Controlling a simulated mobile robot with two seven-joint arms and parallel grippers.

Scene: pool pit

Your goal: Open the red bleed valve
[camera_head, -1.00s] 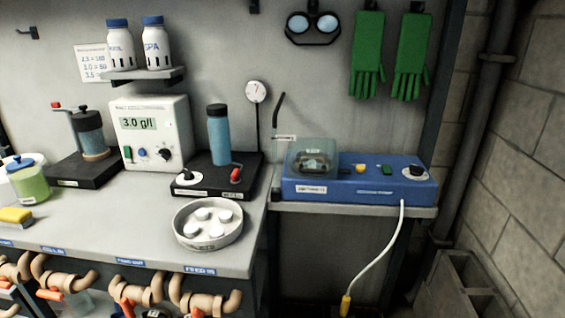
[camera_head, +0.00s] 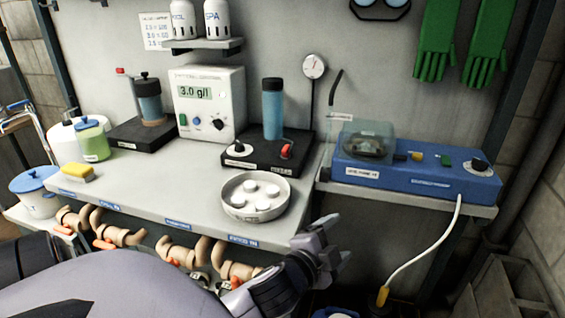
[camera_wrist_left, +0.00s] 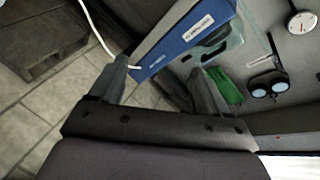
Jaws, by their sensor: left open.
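A small red valve handle (camera_head: 287,151) sits on the front right of a black base (camera_head: 262,163), beside a blue cylinder (camera_head: 272,110) with a dark cap. My left gripper (camera_head: 336,240) is in front of the bench's right end, below and to the right of the red handle and apart from it. Its fingers are spread and empty. In the left wrist view the open fingers (camera_wrist_left: 163,80) point toward the blue device (camera_wrist_left: 185,35); the red handle does not show there. My right gripper is not in view.
A round tray (camera_head: 229,204) with white tablets stands at the bench front, between my left gripper and the black base. Pipes with orange handles (camera_head: 178,264) run below the bench edge. A blue device (camera_head: 415,182) with a hanging white cable (camera_head: 425,240) stands on the right shelf.

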